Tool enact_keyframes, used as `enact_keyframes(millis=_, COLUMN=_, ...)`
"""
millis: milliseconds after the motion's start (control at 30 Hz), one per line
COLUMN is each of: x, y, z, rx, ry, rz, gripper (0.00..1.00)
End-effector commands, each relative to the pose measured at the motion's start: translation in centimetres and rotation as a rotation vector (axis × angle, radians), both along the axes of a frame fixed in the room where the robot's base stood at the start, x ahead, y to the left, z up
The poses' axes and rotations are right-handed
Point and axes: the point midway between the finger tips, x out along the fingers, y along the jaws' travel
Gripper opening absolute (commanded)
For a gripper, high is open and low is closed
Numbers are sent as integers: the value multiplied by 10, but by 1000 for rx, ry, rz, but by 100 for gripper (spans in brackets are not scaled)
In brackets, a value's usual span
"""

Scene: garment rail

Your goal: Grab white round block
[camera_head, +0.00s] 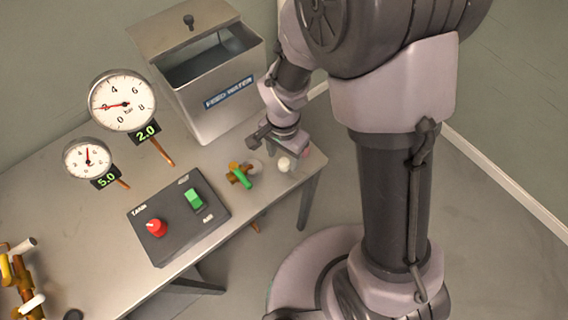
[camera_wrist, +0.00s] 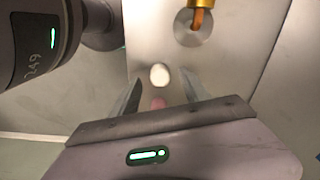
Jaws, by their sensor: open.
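The white round block (camera_head: 284,164) sits on the grey table near its right end. It also shows in the wrist view (camera_wrist: 159,75), just beyond and roughly between the fingertips. My gripper (camera_wrist: 162,84) is open, with one finger on each side and nothing held. In the head view my gripper (camera_head: 283,148) is just behind and above the block. I cannot tell its exact height over the table.
A pink object (camera_wrist: 158,103) lies close to the block, between the fingers. A brass valve with a green handle (camera_head: 242,178) stands to the left. A metal bin (camera_head: 205,100), gauges (camera_head: 122,103) and a control box (camera_head: 178,220) are farther left. The table's right edge is near.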

Motion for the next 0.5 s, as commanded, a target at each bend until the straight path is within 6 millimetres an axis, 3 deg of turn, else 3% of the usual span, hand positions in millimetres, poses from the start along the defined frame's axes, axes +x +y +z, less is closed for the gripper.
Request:
enact_keyframes(millis=33, x=-1, y=0, z=-17, rx=-1, ry=2, rz=1, gripper=54)
enact_keyframes(millis=100, x=-1, y=0, z=-29, rx=-1, ry=2, rz=0, gripper=54)
enact_keyframes(millis=333, x=-1, y=0, z=-29, rx=0, ry=0, rz=0, gripper=52)
enact_keyframes(millis=500, x=-1, y=0, z=-29, rx=0, ry=0, rz=0, gripper=19)
